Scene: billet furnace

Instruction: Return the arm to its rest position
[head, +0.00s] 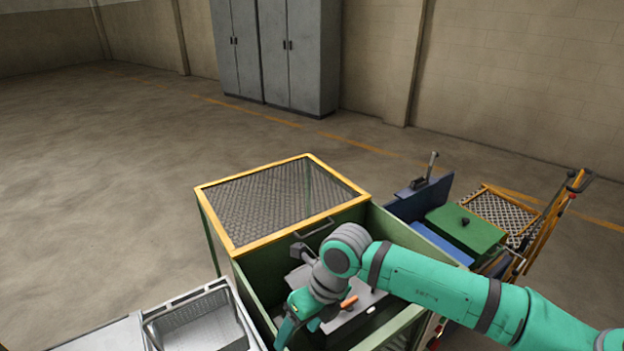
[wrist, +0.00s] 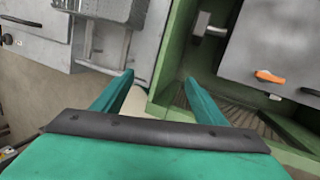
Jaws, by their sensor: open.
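My green arm reaches in from the lower right of the head view, and my gripper (head: 291,326) points down at the near left edge of the green machine (head: 258,270). In the wrist view my gripper (wrist: 158,80) shows two green fingers spread apart with nothing between them. Below and between the fingers lie the machine's green wall and a strip of floor. A grey box with an orange handle (wrist: 270,77) sits inside the machine, to the right of the fingers. The orange handle also shows in the head view (head: 348,302).
A yellow-framed mesh cover (head: 280,200) tops the machine's far part. A grey bench with a metal basket (head: 200,322) stands at the lower left. A green lidded box (head: 466,229) and an orange-railed cart stand right. Grey cabinets (head: 277,50) line the back wall. Left floor is clear.

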